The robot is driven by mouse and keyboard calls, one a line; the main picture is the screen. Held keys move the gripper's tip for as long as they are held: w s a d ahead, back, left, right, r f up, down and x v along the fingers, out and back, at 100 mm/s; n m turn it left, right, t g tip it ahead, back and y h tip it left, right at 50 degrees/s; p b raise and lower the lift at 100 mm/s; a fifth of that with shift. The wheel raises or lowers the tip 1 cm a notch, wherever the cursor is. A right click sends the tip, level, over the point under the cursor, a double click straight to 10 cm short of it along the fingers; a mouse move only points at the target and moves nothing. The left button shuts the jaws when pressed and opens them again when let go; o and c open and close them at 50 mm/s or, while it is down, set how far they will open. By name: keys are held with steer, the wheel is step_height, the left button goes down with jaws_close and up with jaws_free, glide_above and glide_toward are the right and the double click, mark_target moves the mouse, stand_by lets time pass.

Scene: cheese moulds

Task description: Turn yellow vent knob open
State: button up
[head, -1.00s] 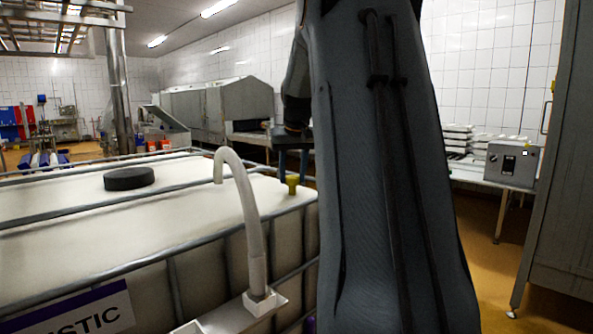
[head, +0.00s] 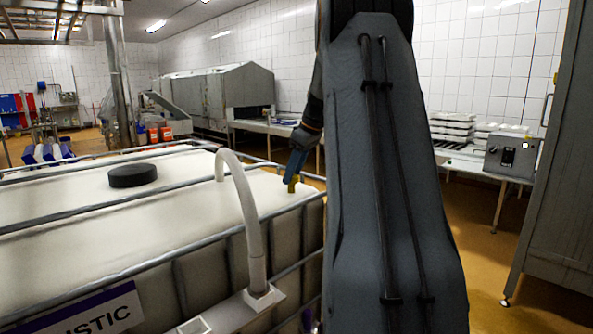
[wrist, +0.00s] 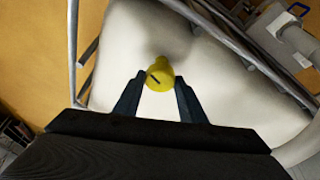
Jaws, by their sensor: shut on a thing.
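The yellow vent knob (head: 292,185) stands on top of the white tank (head: 80,215), near its right edge. In the wrist view the knob (wrist: 160,72) shows its round yellow top with a short dark slanted mark. My gripper (head: 294,172) reaches down onto the knob from above. In the wrist view the two dark fingers of my gripper (wrist: 160,88) lie on either side of the knob and are shut on it. The knob's lower stem is partly hidden in the head view.
A black round lid (head: 132,175) sits on the tank top. A white bent pipe (head: 250,215) rises at the tank's front side. Metal cage bars (head: 120,213) run around the tank. A grey cabinet (head: 545,180) stands at the right, with open floor before it.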

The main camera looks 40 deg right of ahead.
steer(key=n, duration=0.1)
steer(key=n+p, duration=0.1)
steer(key=n, duration=0.1)
steer(key=n+g+y, duration=0.1)
steer(key=shift+d+n, duration=0.35)
steer(key=shift+n, duration=0.05)
steer(key=shift+p, duration=0.3)
steer(key=o, duration=1)
steer(key=shift+d+y, duration=0.15)
steer(key=shift+y, duration=0.15)
steer(key=shift+w+a, duration=0.1)
steer(key=shift+a, duration=0.15)
steer(key=b+v, duration=0.2)
steer(key=v, duration=0.6)
steer(key=shift+w, duration=0.15)
steer(key=shift+r, duration=0.1)
